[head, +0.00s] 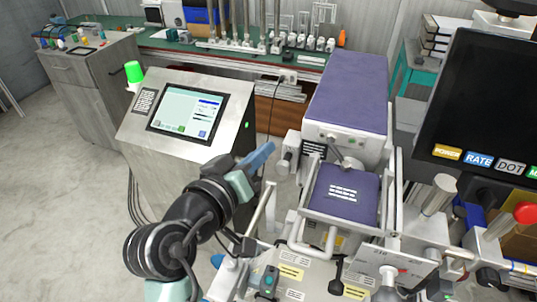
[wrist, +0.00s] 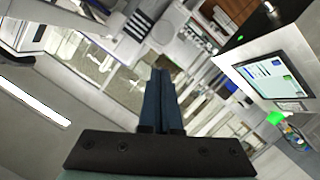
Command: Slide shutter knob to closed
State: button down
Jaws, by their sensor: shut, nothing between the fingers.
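My gripper (head: 266,150) is shut and empty, held in the air left of the purple-topped machine (head: 347,80). Its dark blue fingers lie together in the wrist view (wrist: 160,75). A grey knob (head: 282,166) sticks out from the machine's left side, a short way right of my fingertips in the picture, with a visible gap. A small lever (head: 338,156) stands on the machine's front, behind the lower purple cover (head: 343,196). No readable label shows which of these is the shutter knob, and I cannot tell its position.
A console with a lit screen (head: 187,112) stands left of the machine, behind my arm. A U-shaped handle (head: 318,248) and several small knobs are on the machine's lower front. A large dark monitor (head: 480,110) is at the right. Open floor (head: 60,190) lies at the left.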

aim_at(283, 168)
jog(key=shift+s+d+f, duration=0.25)
jog(key=shift+d+f, duration=0.35)
jog(key=shift+f, duration=0.35)
notch_tip(283, 168, down, 4)
jog(key=b, duration=0.3)
